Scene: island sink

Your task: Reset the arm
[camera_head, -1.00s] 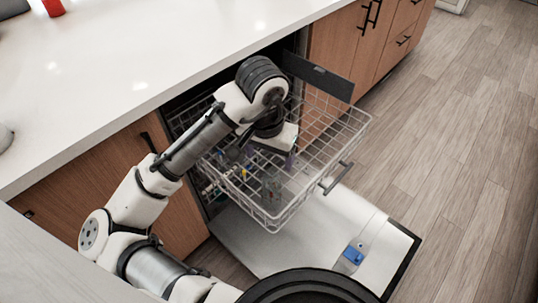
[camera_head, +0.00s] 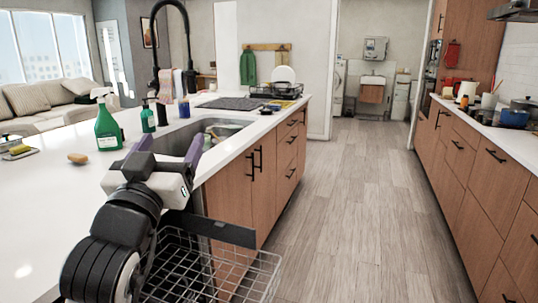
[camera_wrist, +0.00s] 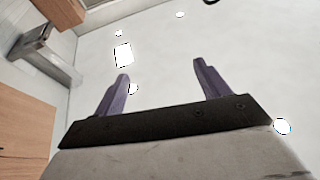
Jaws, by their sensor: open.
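My arm rises from the bottom left of the head view and hides part of the rack.
The wire rack (camera_head: 240,275) is pulled out below my gripper. A green spray bottle (camera_head: 107,125), a soap bottle (camera_head: 147,117) and a sink (camera_head: 205,132) are on the white island counter (camera_head: 60,200). The floor aisle (camera_head: 350,210) to the right is clear.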

